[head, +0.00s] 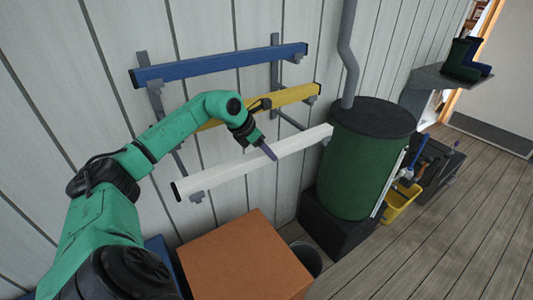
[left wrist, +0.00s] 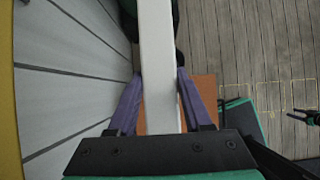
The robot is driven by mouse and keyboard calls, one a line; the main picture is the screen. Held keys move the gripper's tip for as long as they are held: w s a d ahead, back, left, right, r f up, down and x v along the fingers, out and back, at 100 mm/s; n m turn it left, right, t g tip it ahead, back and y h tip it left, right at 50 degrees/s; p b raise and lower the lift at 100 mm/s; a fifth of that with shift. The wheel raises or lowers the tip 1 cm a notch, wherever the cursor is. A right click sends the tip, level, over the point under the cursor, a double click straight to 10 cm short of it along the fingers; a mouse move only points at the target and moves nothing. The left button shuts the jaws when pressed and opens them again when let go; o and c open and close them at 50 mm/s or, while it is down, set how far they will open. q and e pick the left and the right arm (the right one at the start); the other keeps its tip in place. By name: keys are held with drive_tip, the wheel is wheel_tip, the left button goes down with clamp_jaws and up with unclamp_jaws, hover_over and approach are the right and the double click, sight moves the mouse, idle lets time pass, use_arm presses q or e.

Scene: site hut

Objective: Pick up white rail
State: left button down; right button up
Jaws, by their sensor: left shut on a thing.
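The white rail (head: 230,172) is a long pale bar lying on the lowest brackets of the wall rack. Its right end reaches close to the green drum. My left gripper (head: 268,151) is at the rail's middle, reaching it from above. In the left wrist view the white rail (left wrist: 157,60) runs between the two purple fingers of my left gripper (left wrist: 158,85), which are shut on it. My right gripper does not show clearly in the head view; a dark gripper-like shape (left wrist: 304,117) shows at the right edge of the left wrist view.
A blue rail (head: 220,64) and a yellow rail (head: 290,95) sit on brackets above. The green drum (head: 362,165) with a pipe stands at the right end. An orange-brown box (head: 245,258) stands below. A yellow bucket (head: 400,203) and open plank floor (head: 455,235) lie to the right.

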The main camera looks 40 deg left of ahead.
use_arm(q)
wheel_tip(320, 180, up, 20)
drive_tip(key=p, duration=1.3)
